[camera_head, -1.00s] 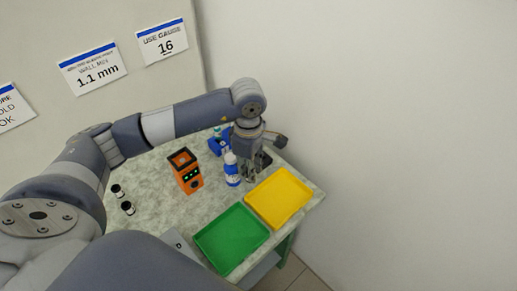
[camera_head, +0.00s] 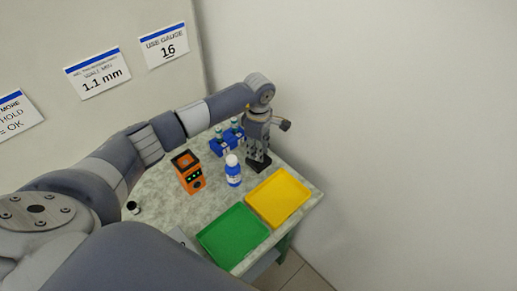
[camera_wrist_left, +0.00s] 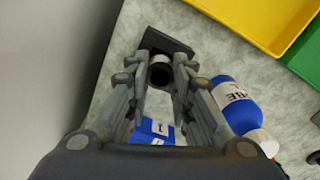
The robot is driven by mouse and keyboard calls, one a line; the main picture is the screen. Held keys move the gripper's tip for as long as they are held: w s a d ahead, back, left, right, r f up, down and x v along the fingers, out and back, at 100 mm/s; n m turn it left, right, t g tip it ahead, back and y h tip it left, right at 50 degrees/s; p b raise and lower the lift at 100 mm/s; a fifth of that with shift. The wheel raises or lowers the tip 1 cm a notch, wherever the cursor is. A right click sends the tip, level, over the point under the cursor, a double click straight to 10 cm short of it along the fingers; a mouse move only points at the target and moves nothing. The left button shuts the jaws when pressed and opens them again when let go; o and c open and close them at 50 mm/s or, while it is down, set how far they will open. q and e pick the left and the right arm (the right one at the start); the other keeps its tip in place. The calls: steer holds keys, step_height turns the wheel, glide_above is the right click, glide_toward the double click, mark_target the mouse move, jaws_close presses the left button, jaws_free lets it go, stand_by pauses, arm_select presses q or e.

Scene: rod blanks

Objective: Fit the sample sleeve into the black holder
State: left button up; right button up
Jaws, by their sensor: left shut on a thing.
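My left gripper (camera_head: 258,154) is shut on the sample sleeve (camera_wrist_left: 161,73), a small tube with a pale rim and dark opening, seen between the fingertips in the left wrist view. The black holder (camera_head: 259,165) stands at the table's back right corner, directly under the gripper. It also shows in the left wrist view (camera_wrist_left: 166,40), just beyond the sleeve. I cannot tell whether the sleeve is above the holder or partly in it. The fingers hide the sleeve in the head view. My right gripper is not in view.
A blue-and-white bottle (camera_head: 233,172) stands close to the gripper. Blue blocks (camera_head: 227,141) with upright pieces are behind it. An orange device (camera_head: 188,172), a yellow tray (camera_head: 278,197), a green tray (camera_head: 233,235) and a black-and-white cylinder (camera_head: 133,207) share the table.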

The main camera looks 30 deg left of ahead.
arm_select(q)
steer(key=shift+f, duration=0.75)
steer(key=o, duration=0.8)
steer(key=shift+c, duration=0.2)
steer(key=shift+r, duration=0.1)
steer(key=shift+r, duration=0.25)
step_height(320, 180, up, 12)
steer(key=b, duration=0.3)
steer(key=shift+f, duration=0.15)
